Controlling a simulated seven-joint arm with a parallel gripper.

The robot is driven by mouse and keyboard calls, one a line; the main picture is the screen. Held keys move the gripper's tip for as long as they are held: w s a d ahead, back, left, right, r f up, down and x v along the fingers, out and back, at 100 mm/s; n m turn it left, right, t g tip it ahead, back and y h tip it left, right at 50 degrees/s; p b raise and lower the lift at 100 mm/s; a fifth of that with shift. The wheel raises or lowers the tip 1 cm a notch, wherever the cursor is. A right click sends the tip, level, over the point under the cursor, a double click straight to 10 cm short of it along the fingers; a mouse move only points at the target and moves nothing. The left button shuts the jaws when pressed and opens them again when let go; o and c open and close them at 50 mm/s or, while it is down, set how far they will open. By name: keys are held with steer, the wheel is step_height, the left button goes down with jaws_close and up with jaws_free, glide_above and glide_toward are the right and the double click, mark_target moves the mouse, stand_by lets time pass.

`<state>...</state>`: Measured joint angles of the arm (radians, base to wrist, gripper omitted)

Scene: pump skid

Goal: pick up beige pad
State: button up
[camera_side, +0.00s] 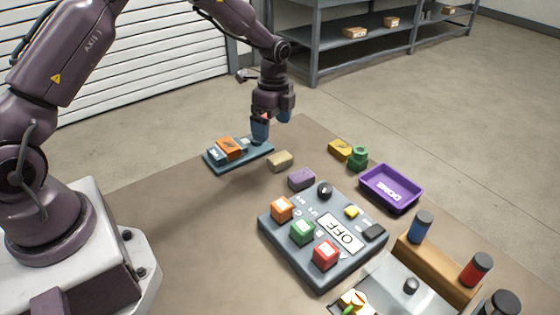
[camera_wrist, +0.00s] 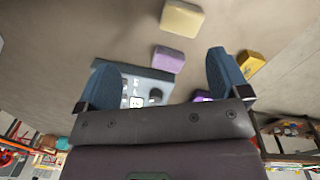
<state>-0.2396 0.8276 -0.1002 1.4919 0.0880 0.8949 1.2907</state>
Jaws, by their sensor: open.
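The beige pad (camera_side: 280,161) lies on the brown table, between the small blue-grey plate and the purple block. In the wrist view the beige pad (camera_wrist: 181,18) is at the top, beyond the fingertips. My gripper (camera_side: 272,124) points down with blue fingers, above and slightly behind the pad in the side view. In the wrist view my gripper (camera_wrist: 168,68) has its fingers spread wide, with nothing held between them. The pad is apart from both fingers.
A purple block (camera_side: 301,179) lies beside the pad. The plate (camera_side: 262,153) carries an orange block (camera_side: 230,147). A yellow block (camera_side: 340,150), green piece (camera_side: 358,157), purple DONE tray (camera_side: 392,189) and button panel (camera_side: 291,257) stand to the right and front.

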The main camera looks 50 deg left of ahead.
mark_target(280, 157)
steer(key=f+m, duration=0.1)
steer(key=f, duration=0.3)
steer(key=w+f+m, duration=0.1)
steer(key=f+m, duration=0.1)
steer(key=f, duration=0.2)
steer(key=w+f+m, duration=0.1)
steer(key=f+m, duration=0.1)
steer(key=f, duration=0.1)
steer(key=shift+w+a+f+t, duration=0.1)
steer(key=shift+w+f+t, duration=0.1)
steer(key=shift+f+t, duration=0.2)
steer(key=shift+c, duration=0.2)
steer(key=c, duration=1)
